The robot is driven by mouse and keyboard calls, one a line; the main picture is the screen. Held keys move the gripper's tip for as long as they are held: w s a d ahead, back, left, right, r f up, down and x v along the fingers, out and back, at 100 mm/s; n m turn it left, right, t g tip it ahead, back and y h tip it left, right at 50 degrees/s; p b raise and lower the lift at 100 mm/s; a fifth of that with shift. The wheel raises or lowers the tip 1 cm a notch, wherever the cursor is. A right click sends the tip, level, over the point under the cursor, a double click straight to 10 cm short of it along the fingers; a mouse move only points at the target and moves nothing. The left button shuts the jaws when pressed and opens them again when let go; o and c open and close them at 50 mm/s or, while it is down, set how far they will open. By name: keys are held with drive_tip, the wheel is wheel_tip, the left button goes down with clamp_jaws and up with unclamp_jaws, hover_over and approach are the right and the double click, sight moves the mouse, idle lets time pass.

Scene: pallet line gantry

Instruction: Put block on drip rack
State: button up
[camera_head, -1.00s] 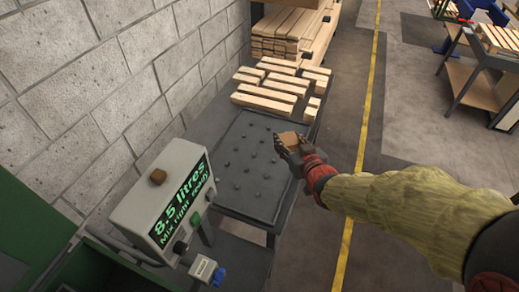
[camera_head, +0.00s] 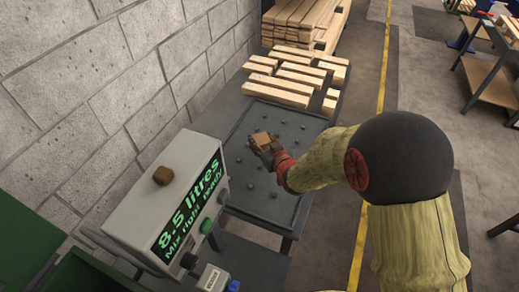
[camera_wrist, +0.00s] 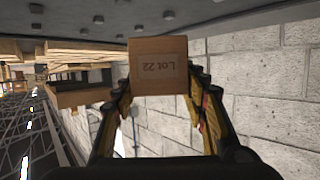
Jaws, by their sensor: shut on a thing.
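The block (camera_head: 262,138) is a small brown wooden piece. In the wrist view the block (camera_wrist: 158,65) shows a face marked "Lot 22", upside down. My gripper (camera_head: 262,146) is shut on it, with a finger on each side in the wrist view (camera_wrist: 160,90). The drip rack (camera_head: 290,207) is a dark grey tray with several round studs, on a bench beside the wall. My gripper holds the block over the rack's middle in the head view. I cannot tell the exact gap between block and studs.
Several pale timber pieces (camera_head: 276,92) lie at the bench's far end. A block wall (camera_head: 110,80) bounds the left.

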sight(259, 141)
drive_tip(key=w+f, duration=0.1)
drive_tip(key=f, duration=0.1)
drive_tip(key=w+a+f+b, duration=0.1)
drive_tip(key=shift+w+f, duration=0.35)
drive_tip(key=shift+w, duration=0.05)
drive_tip(key=shift+f+b, duration=0.8)
drive_tip(key=shift+f, duration=0.7)
drive_tip(key=shift+f, duration=0.15)
drive_tip(key=o, duration=1.3)
